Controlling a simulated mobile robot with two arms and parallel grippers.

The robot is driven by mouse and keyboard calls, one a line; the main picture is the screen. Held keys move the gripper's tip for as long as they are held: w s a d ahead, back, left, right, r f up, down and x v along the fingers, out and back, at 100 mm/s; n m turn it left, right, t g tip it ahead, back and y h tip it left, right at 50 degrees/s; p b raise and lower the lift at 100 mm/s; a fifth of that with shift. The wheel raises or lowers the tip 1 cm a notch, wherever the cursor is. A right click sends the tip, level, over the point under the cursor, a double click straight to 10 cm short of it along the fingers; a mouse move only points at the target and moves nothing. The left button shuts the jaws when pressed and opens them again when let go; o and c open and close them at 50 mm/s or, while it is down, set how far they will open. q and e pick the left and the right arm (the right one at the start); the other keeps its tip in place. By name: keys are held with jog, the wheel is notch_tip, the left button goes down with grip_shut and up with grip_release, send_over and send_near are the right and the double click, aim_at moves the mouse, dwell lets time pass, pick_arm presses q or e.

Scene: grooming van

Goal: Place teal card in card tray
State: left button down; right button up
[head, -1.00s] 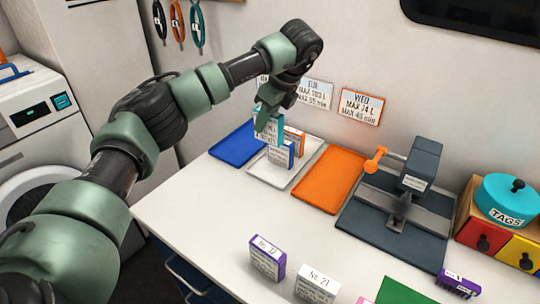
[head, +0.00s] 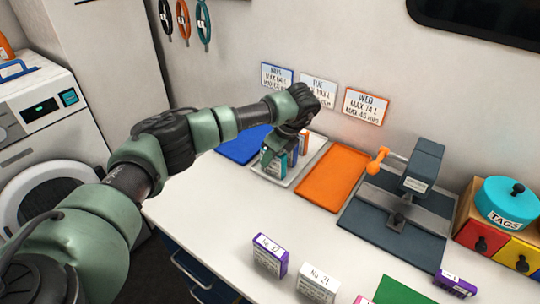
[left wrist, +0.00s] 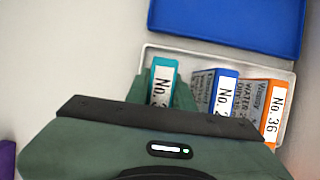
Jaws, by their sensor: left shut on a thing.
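The teal card (left wrist: 164,80) stands upright between the fingers of my left gripper (head: 273,158); its number label shows in the left wrist view. The gripper is shut on it at the near end of the white tray (head: 287,184), beside the other cards. Whether the card's bottom touches the tray floor is hidden. A blue card (left wrist: 226,92) and an orange card (left wrist: 276,108) stand upright in the same tray, to the right of the teal card in the left wrist view. My right gripper is not in view.
A blue tray (head: 240,147) and an orange tray (head: 333,180) flank the white tray. Purple card (head: 269,256) and white card (head: 318,284) stand at the front. The counter left of them is clear.

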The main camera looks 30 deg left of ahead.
pick_arm(q)
jog(key=c, duration=1.2)
grip_release()
jog(key=b+v, duration=0.3)
jog(key=v, duration=0.8)
jog(key=shift+d+r, duration=0.25)
jog(key=shift+r, duration=0.25)
